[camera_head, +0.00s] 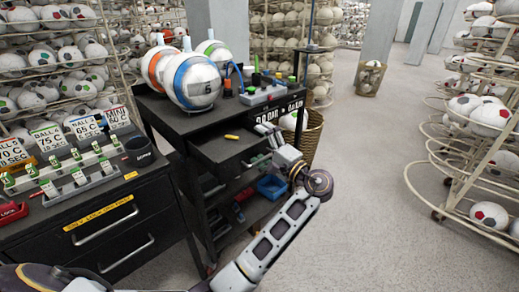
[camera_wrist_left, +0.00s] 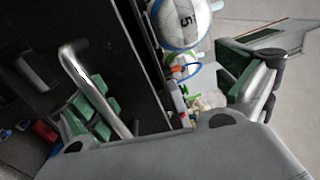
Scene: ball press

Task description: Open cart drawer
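The black cart (camera_head: 170,112) stands left of centre in the head view, with balls on its top. My left gripper (camera_head: 274,148) is at the drawer's right end. In the left wrist view my left gripper (camera_wrist_left: 165,95) is open, its green-padded fingers wide apart. Nothing is clearly gripped. My right gripper is out of view.
A black cabinet (camera_head: 150,205) with bar-handled drawers and temperature signs stands left of the cart. A blue bin (camera_head: 272,187) sits on the cart's lower shelf. A wicker basket (camera_head: 308,140) is behind the cart.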

